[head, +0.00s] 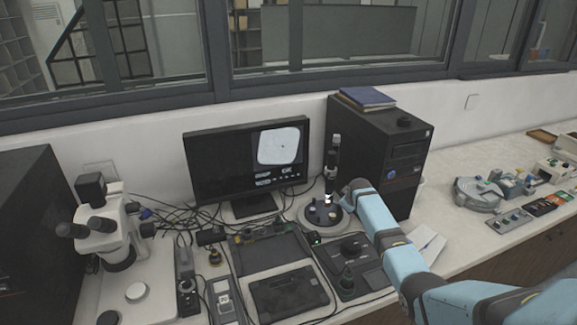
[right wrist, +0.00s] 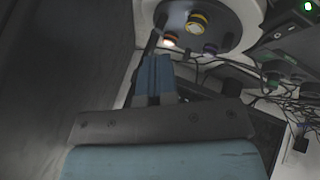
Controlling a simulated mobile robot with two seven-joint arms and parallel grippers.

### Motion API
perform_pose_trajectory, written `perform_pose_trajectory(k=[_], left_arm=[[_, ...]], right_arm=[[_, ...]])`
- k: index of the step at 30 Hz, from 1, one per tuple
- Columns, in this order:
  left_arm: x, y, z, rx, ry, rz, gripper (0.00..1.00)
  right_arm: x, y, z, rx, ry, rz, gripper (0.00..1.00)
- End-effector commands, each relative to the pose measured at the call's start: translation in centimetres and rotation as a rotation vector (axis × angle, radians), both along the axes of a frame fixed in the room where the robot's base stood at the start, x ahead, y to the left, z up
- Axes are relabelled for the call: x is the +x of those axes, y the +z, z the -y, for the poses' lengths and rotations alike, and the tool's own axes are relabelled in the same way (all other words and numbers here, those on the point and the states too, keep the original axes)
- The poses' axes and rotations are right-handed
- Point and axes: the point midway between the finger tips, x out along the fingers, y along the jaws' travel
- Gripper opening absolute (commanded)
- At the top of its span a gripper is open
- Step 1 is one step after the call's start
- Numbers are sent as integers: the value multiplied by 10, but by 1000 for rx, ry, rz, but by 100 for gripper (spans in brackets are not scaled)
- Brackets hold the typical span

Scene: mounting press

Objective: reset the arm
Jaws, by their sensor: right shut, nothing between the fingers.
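My right arm comes in from the right in the head view, its blue links reaching to the small press or scope stand (head: 322,215) in front of the black computer tower. My right gripper (head: 343,198) is at its far end, close beside the stand; its fingers are small there and partly hidden. In the right wrist view the blue fingers (right wrist: 155,68) are together with nothing between them. The stand's round white base (right wrist: 225,25) with coloured knobs is just beyond the fingertips; I cannot tell if they touch. My left gripper is not in view.
A black computer tower (head: 385,150) stands behind my right arm. A monitor (head: 220,175), a microscope (head: 110,230) and loose cables are to the left. A black control box (head: 352,262) lies in front. Bare white counter (head: 445,215) shows to the right.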

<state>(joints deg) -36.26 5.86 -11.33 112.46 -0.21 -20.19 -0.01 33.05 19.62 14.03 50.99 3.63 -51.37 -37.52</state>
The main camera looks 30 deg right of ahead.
Motion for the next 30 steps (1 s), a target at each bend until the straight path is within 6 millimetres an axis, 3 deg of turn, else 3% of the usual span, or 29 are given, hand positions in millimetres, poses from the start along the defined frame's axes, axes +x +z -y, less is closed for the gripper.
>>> perform_pose_trajectory(k=[7,11,15,20,27,30], left_arm=[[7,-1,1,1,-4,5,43],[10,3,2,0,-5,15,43],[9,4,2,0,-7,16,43],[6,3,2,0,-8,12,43],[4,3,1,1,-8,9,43],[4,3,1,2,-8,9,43]], right_arm=[[-6,-5,-7,-1,3,-7,0],[-33,-19,-37,-2,13,-32,0],[-91,-38,-100,13,29,-73,0],[-174,-44,-181,61,40,-117,0],[-301,-20,-282,173,31,-174,0],[-340,-5,-309,214,20,-189,0]])
